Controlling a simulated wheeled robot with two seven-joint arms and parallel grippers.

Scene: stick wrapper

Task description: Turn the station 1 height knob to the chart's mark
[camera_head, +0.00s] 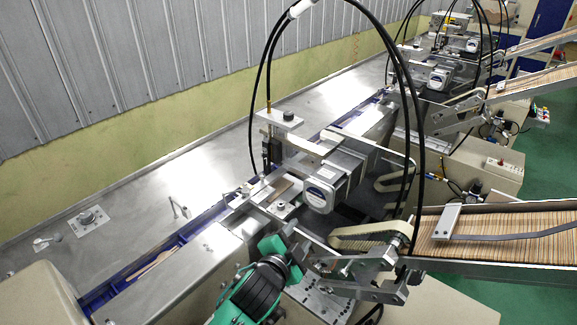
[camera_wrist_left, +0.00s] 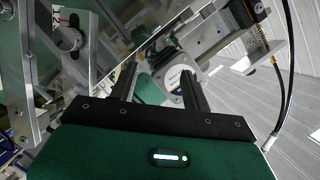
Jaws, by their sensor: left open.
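My left gripper (camera_head: 284,246) is in the lower middle of the head view, beside the near machine's metal brackets. In the left wrist view its two dark fingers (camera_wrist_left: 160,84) stand apart, with nothing clearly held between them. A round-faced motor (camera_wrist_left: 182,80) shows beyond the fingers; a square motor with a round label (camera_head: 327,187) is in the head view. A dark round knob (camera_wrist_left: 68,39) sits on a slotted metal plate at upper left of the wrist view, clear of the fingers. I cannot tell whether it is the height knob. No chart can be made out. My right gripper is not seen.
A sloped chute of wooden sticks (camera_head: 495,232) lies at right. Black hoses (camera_head: 408,80) arch over the machine. A steel table (camera_head: 150,205) has free room at left. More similar machines (camera_head: 445,75) stand farther back.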

